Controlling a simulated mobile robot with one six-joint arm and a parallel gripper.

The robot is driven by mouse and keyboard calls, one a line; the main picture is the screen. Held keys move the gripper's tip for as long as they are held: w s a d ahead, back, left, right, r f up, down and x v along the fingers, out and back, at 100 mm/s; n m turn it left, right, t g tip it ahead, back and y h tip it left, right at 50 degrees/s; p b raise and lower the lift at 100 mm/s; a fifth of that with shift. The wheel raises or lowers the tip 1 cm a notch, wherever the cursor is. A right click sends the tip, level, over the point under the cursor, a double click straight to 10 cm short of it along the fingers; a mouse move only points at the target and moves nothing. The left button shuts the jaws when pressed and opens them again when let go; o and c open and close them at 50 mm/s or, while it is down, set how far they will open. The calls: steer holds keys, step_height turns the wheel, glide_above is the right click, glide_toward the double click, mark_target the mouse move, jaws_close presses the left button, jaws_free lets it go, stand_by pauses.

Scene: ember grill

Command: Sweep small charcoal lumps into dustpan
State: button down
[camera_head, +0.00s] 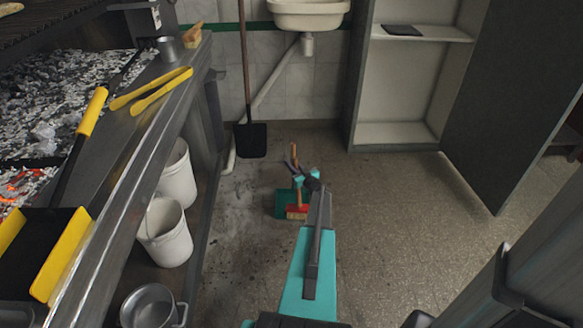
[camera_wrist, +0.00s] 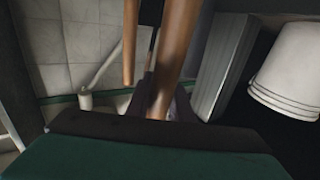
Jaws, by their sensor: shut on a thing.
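My gripper (camera_head: 305,178) is low over the floor in the head view, shut on a wooden handle. The wrist view shows this brown handle (camera_wrist: 172,55) between the dark fingers of my gripper (camera_wrist: 162,103). It appears to belong to the hand brush (camera_head: 297,209), which has a red block and pale bristles. The brush head is down at the green dustpan (camera_head: 282,204); I cannot tell whether they touch. A second wooden handle (camera_wrist: 130,45) stands beside the held one. Small dark charcoal bits (camera_head: 248,238) are scattered on the floor left of the dustpan.
The metal grill counter (camera_head: 150,130) bounds the left side, with white buckets (camera_head: 166,235) and a pot (camera_head: 150,305) below. A black shovel (camera_head: 250,140) leans at the back wall. An open cabinet (camera_head: 400,135) stands behind right. Floor right of my arm is clear.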

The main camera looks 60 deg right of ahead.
step_height(320, 180, up, 6)
steer(key=d+p, duration=0.1)
steer(key=p, duration=0.3)
steer(key=shift+w+r, duration=0.25)
steer(key=shift+w, duration=0.1)
stand_by(0.4)
stand_by(0.5)
